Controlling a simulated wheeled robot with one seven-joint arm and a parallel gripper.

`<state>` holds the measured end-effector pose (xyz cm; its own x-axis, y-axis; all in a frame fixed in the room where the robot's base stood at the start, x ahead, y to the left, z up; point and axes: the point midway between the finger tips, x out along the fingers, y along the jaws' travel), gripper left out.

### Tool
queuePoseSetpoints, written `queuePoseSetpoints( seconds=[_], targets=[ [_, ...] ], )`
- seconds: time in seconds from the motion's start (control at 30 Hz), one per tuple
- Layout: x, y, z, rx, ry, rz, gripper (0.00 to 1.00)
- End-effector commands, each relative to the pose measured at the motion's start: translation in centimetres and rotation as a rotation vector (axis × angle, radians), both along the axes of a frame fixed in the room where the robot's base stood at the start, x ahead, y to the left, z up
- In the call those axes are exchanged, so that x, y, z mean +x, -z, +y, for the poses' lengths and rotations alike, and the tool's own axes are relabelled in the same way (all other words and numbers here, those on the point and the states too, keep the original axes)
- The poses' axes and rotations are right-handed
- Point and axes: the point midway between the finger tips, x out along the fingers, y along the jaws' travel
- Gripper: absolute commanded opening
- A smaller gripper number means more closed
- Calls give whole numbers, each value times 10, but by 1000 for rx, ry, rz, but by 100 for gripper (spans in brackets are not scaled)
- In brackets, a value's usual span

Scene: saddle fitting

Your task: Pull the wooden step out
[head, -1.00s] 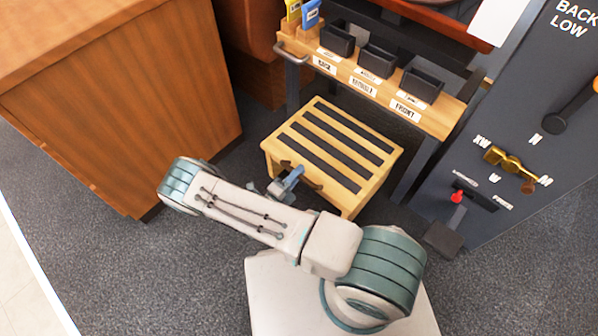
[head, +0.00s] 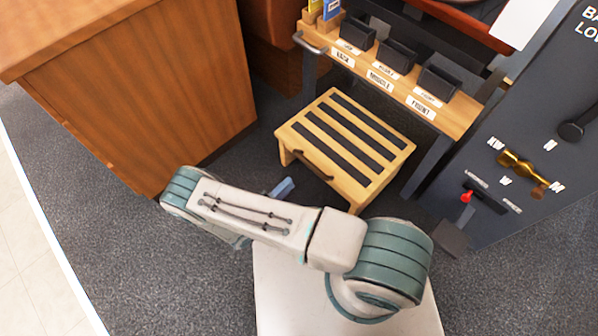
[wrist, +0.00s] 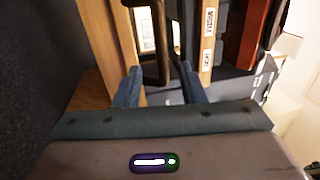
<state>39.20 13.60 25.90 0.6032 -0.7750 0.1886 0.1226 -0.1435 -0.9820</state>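The wooden step (head: 345,145), pale wood with black grip strips, stands on the floor before the shelf in the head view. Its dark handle (head: 314,166) is on the near side. My gripper (head: 283,187) is just short of the handle, apart from it and partly hidden by my arm in the head view. In the wrist view its two blue fingers (wrist: 161,90) are spread with nothing held. A dark bar shows beyond and between them; I cannot tell for certain that it is the step's handle.
A wooden cabinet (head: 150,100) stands on the left. A shelf (head: 375,75) with black bins and labels is behind the step. A dark panel (head: 530,130) with levers stands at the right. Grey carpet is clear at the lower left.

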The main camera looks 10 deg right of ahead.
Motion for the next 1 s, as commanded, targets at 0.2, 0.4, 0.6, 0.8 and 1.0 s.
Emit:
queuePoseSetpoints(
  seconds=[0.2,0.4,0.6,0.8,1.0],
  targets=[
    [-16,5,20,-1,0,1,37],
    [-19,6,23,0,2,0,37],
    [-18,6,23,0,1,1,37],
    [-18,6,23,0,1,0,37],
    [-13,-14,24,44,34,-25,37]
  ],
)
